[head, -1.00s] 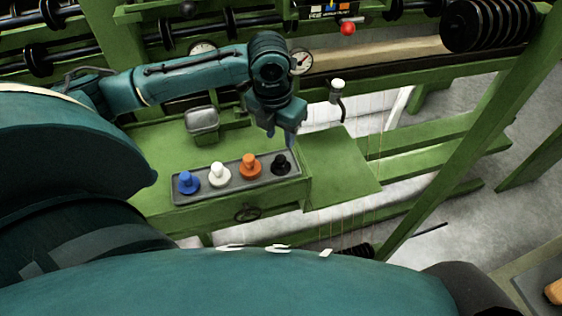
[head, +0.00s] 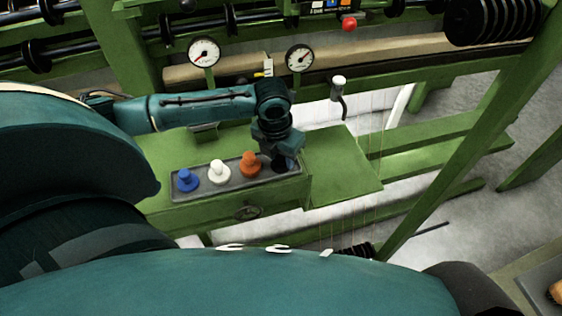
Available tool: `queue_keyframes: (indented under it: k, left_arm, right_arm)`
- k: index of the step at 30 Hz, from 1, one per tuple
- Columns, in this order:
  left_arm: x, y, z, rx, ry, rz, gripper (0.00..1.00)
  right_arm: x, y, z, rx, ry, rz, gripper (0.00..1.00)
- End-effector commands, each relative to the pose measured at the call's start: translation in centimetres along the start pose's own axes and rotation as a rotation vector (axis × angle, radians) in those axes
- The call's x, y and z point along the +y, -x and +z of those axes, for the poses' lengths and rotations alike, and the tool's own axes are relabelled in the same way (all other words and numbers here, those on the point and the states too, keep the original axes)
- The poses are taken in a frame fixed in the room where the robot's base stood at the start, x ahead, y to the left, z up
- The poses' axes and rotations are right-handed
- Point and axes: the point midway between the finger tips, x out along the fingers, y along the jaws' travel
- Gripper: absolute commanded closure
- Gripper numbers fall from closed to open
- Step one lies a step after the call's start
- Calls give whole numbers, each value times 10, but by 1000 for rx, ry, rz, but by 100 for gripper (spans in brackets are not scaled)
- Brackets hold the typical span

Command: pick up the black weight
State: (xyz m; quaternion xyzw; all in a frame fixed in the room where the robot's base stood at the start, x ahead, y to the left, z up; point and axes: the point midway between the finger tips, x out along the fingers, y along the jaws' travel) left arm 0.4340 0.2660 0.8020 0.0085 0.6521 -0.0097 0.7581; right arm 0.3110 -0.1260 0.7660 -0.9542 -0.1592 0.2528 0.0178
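A grey tray (head: 234,186) on the green bench holds a blue weight (head: 187,181), a white weight (head: 219,174) and an orange weight (head: 251,165) in a row. The black weight (head: 280,167) is at the tray's right end, almost wholly hidden behind my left gripper. My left gripper (head: 284,163) points down right over it, with its fingers around or against it; I cannot tell which. Whether the fingers are open or shut does not show. My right gripper is out of view.
Two round dials (head: 204,53) stand behind my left arm. A small metal box (head: 205,133) is behind the tray, partly covered by the arm. A white-topped lever (head: 338,84) stands to the right. The green panel (head: 340,172) right of the tray is clear.

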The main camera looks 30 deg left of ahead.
Motion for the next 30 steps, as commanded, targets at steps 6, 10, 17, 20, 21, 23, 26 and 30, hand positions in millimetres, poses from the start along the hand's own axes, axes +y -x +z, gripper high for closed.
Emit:
queue_keyframes:
  k: [6, 10, 17, 20, 21, 23, 26, 30]
  left_arm:
    - [0, 0, 0, 0, 0, 0, 80]
    - [0, 1, 0, 0, 0, 0, 91]
    - [0, 1, 1, -2, 0, 0, 100]
    - [0, 1, 1, -2, 0, 0, 100]
    - [0, 2, 1, -2, 0, 0, 100]
    - [0, 5, 2, -3, 0, 0, 100]
    - [0, 18, 4, -6, 0, 0, 100]
    - [0, 46, 9, -6, 0, 0, 100]
  right_arm:
    - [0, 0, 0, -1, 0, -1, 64]
    - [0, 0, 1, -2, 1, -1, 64]
    - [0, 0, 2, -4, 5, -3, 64]
    - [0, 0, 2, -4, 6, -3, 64]
    - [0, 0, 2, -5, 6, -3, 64]
    - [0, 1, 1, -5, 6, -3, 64]
    - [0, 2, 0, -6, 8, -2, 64]
    - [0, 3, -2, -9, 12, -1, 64]
